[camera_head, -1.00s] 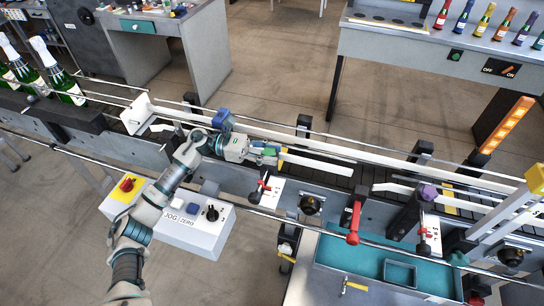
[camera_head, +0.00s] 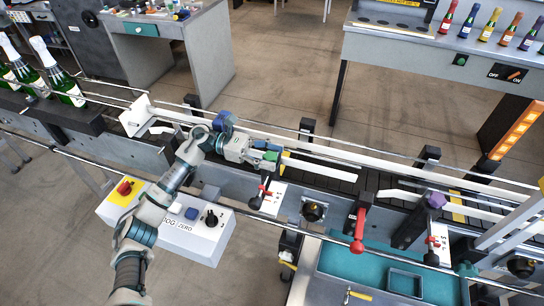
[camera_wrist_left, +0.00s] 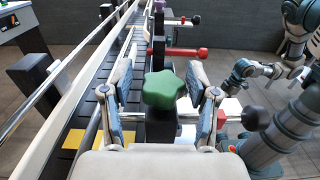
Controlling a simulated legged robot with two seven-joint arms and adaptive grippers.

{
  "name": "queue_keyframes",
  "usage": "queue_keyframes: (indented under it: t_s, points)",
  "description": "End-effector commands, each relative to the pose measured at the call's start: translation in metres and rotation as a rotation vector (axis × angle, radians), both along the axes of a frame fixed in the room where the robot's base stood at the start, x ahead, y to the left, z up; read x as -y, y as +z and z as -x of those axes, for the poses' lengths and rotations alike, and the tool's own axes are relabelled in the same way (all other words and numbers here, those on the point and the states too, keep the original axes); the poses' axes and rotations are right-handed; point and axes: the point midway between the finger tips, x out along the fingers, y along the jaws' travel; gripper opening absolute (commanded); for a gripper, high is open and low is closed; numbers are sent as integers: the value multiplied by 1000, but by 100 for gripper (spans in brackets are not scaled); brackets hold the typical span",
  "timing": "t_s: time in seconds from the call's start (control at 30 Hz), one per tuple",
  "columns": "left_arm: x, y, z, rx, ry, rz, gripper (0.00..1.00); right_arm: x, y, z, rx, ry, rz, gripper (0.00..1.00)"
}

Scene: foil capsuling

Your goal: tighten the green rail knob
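The green rail knob (camera_wrist_left: 163,90) is a lobed star-shaped knob on a dark post beside the conveyor. It fills the middle of the left wrist view. In the head view it (camera_head: 270,156) is small and partly covered by my left gripper (camera_head: 264,158). In the left wrist view the two fingers of my left gripper (camera_wrist_left: 161,100) stand on either side of the knob, spread, with a visible gap to it on each side. An arm that appears to be my right one shows at the right of the wrist view; its gripper (camera_wrist_left: 236,78) is too small to read.
A red lever (camera_head: 359,230) and a purple knob (camera_head: 436,200) stand farther right along the conveyor (camera_head: 335,182). A white rail (camera_head: 325,150) runs behind the green knob. A JOG/ZERO control box (camera_head: 205,243) sits below my left arm. A teal tray (camera_head: 335,262) lies at front right.

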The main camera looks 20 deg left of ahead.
Motion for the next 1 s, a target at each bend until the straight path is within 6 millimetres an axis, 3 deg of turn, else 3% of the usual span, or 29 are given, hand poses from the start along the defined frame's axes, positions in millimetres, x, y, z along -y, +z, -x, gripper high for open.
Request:
queue_keyframes:
  t_s: [0.37, 0.8, 1.0]
  points:
    - [1, 3, 1, -1, -5, -3, 66, 0, 0, 1, 4, -1, -2, 59]
    - [0, 82, 0, 0, -4, 0, 66, 0, 0, 1, 3, 0, -1, 59]
    - [-1, 96, -1, -3, -4, 0, 66, 0, 0, 1, 2, 0, 0, 59]
